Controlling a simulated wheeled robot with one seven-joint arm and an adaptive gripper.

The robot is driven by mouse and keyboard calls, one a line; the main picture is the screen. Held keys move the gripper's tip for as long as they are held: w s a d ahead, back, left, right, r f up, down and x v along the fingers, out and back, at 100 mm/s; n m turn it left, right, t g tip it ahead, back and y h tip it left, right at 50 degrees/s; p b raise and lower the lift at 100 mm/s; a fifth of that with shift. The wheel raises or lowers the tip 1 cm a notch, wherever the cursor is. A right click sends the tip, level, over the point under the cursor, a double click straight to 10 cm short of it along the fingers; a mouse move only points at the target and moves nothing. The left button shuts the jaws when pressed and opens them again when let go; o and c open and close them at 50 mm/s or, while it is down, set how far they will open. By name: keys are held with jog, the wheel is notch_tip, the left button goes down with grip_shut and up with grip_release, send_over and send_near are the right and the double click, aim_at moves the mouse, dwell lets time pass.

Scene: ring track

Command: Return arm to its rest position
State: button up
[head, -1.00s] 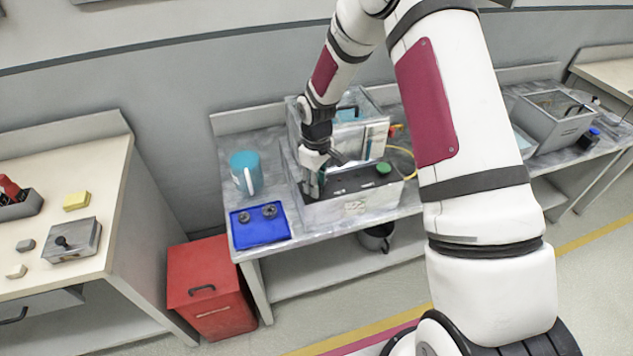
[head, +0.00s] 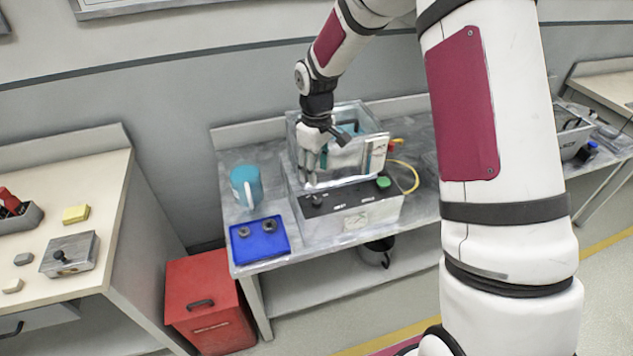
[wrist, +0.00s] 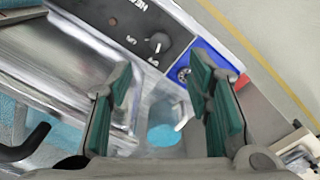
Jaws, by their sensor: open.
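My arm reaches from the right over the middle bench, and my gripper (head: 312,180) points down at the left side of the grey machine (head: 345,218). In the wrist view my gripper (wrist: 160,112) shows its two green-padded fingers wide apart with nothing between them. The machine's black panel carries a dark knob (head: 317,201) and a green button (head: 383,182). The knob also shows in the wrist view (wrist: 159,41), beyond the fingers and apart from them.
A teal mug (head: 246,186) and a blue tray (head: 259,242) with small round parts stand left of the machine. A clear-walled bin (head: 365,120) rises behind the panel. A red box (head: 208,300) stands on the floor. A left bench (head: 110,185) holds a yellow block (head: 76,214).

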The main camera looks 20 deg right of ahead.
jog(key=shift+r, duration=0.8)
jog(key=s+r+m+t+h, duration=0.1)
jog(key=s+r+m, duration=0.1)
jog(key=s+r, duration=0.55)
jog(key=s+r+m+t, duration=0.15)
jog(key=s+r, duration=0.25)
jog(key=r, duration=0.7)
jog(key=s+r+m+t, duration=0.1)
jog(key=s+r+m, duration=0.1)
jog(key=s, duration=0.7)
jog(key=s+r+m+t+y, duration=0.1)
jog(key=s+r+t, duration=0.1)
jog(key=s, duration=0.7)
jog(key=shift+r+m, duration=0.35)
jog(key=shift+r, duration=0.5)
